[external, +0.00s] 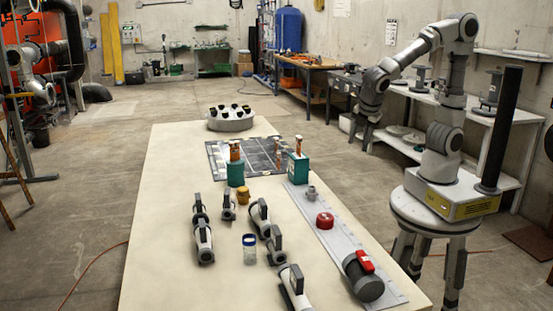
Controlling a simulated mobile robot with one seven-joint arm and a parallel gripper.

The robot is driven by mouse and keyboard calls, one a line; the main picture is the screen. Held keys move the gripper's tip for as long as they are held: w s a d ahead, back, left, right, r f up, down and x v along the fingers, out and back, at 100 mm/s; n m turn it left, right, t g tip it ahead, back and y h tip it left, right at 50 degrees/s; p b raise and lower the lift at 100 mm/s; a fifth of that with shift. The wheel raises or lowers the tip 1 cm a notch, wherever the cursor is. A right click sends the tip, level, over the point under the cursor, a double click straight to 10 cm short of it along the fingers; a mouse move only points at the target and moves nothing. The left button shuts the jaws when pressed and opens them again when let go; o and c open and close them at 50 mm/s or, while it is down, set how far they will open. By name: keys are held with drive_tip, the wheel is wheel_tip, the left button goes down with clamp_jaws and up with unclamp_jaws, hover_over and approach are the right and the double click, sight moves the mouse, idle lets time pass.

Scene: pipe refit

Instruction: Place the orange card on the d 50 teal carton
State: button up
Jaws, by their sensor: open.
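A teal box-shaped carton (298,168) stands at the near right corner of the dark gridded mat, with a small upright orange piece (298,145) on top. A teal round container (236,173) stands left of it, also with an orange-brown piece (234,149) on top. The view is too small to read any size marking or tell which orange piece is a card. My gripper (366,138) hangs open and empty, pointing down, right of the table and of the teal carton, apart from both.
The dark gridded mat (220,158) holds small orange items (278,158). A grey round holder (231,119) stands behind it. Several grey pipe fittings (204,240), a yellow piece (243,196) and a clear jar (249,249) stand in front. A grey strip (335,232) carries a red cap (324,220).

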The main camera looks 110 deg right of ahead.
drive_tip(key=s+a+r+m+t+y, duration=0.4)
drive_tip(key=s+a+r+m+t, duration=0.1)
drive_tip(key=s+a+r+m, duration=0.1)
drive_tip(key=shift+s+a+r+m+t, duration=0.35)
drive_tip(key=shift+a+r+m+t, duration=0.1)
drive_tip(key=shift+a, duration=0.15)
wheel_tip(320, 180, up, 10)
drive_tip(key=p, duration=1)
drive_tip(key=shift+r, duration=0.2)
